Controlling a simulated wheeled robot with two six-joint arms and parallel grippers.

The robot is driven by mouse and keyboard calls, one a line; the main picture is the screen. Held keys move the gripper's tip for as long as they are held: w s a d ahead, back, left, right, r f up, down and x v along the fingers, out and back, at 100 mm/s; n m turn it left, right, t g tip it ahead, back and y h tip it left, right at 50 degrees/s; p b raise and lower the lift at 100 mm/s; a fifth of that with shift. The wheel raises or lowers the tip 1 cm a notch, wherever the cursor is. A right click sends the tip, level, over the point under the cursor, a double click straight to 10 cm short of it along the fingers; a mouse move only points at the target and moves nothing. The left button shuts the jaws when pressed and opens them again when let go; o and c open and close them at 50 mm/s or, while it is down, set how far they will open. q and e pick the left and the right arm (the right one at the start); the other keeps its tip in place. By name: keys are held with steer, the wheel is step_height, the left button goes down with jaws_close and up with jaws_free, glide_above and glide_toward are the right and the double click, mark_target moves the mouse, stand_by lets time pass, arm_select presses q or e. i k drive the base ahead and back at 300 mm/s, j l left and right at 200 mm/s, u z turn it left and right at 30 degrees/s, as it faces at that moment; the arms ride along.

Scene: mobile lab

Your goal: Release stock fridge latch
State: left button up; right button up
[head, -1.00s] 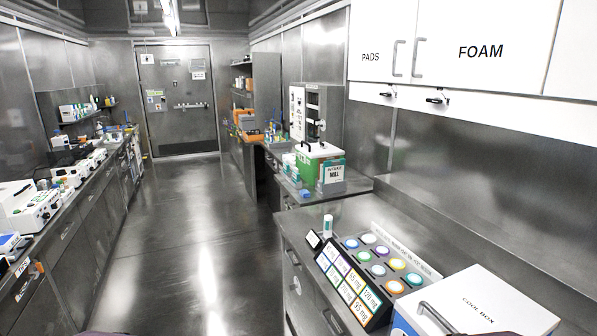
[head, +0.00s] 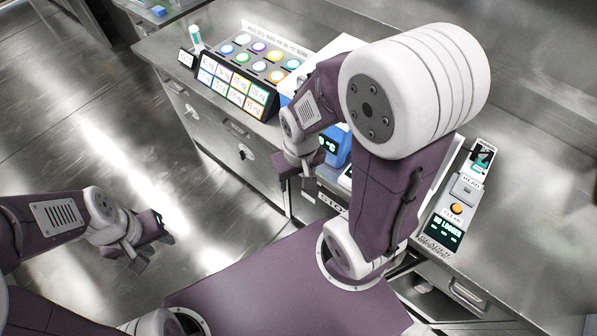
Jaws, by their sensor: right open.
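A label reading "STO…" (head: 331,203) shows on the counter front below the worktop, partly covered by my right arm; I cannot make out a latch there. My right gripper (head: 297,182) is open and empty, pointing down in front of the counter front, just left of the label. My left gripper (head: 148,250) is open and empty over the floor, well left of the counter.
A black rack (head: 236,92) with coloured round lids stands on the worktop, with a cool box (head: 340,46) partly hidden behind my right arm. Open floor lies at left.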

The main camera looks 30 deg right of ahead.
mark_target(409, 249)
steer(key=z, duration=3)
